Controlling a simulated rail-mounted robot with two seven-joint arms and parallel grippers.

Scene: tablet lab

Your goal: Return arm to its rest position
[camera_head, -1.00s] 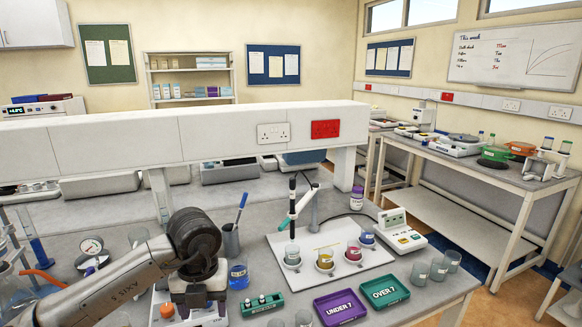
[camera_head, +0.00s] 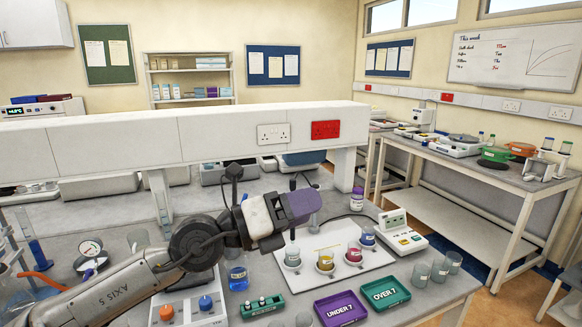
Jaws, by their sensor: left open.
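My left arm comes in from the lower left in the head view. Its gripper (camera_head: 292,208) is raised above the bench, pointing right, with dark purple-grey fingers. It hovers in front of the back of a white board (camera_head: 372,262) and hides the upright probe stand there. I see nothing held in it. My right gripper is out of view.
Cups with white, yellow and red contents stand on the board, beside a meter (camera_head: 402,236). A purple UNDER 7 tray (camera_head: 340,309) and a green OVER 7 tray (camera_head: 385,293) lie in front. A blue beaker (camera_head: 238,278) and green rack (camera_head: 262,306) are near my arm.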

